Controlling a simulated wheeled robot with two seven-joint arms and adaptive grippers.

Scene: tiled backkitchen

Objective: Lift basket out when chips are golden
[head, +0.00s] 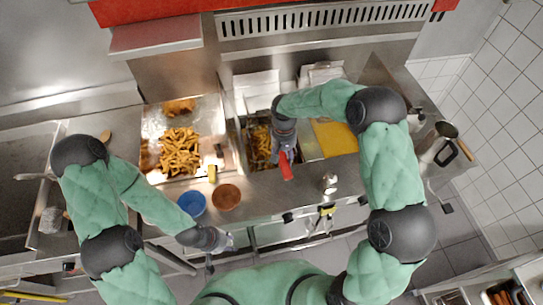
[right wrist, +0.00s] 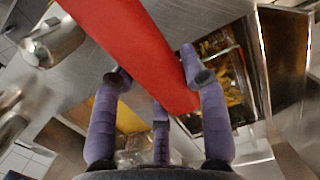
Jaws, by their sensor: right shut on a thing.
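The fry basket (head: 257,140) sits in the left well of the fryer, with golden-brown chips in it; my right forearm partly covers that well. Its red handle (head: 286,168) sticks out toward the front. My right gripper (head: 284,152) is shut on this handle. In the right wrist view the red handle (right wrist: 135,45) runs between the fingers of my right gripper (right wrist: 158,88), and chips (right wrist: 222,70) show in the well beyond. My left gripper (head: 218,250) is empty, fingers apart, in front of the counter edge.
A metal tray (head: 150,125) of fried food stands left of the fryer. A blue bowl (head: 192,203) and a brown bowl (head: 227,197) sit at the counter front. Yellow oil (head: 335,138) fills the right well. A pot (head: 438,145) stands far right.

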